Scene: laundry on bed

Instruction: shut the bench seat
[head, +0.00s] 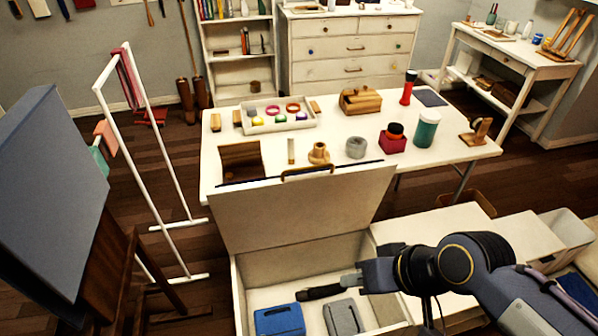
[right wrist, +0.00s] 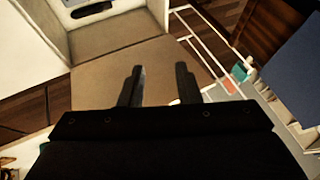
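The bench seat's lid (head: 310,205) is a pale panel with a wooden handle (head: 307,169) on its top edge. It stands raised at the back of the open white storage box (head: 237,290). My right gripper (head: 312,293) reaches in from the right, over the box opening and in front of the lid. In the right wrist view its two fingers (right wrist: 158,85) are apart with nothing between them, and the pale panels of the bench lie beyond. My left gripper is not in view.
A white table (head: 335,180) with several small objects stands right behind the raised lid. A white rack (head: 165,190) and a large blue-grey panel (head: 50,190) are on the left. White bench sections (head: 430,235) continue to the right.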

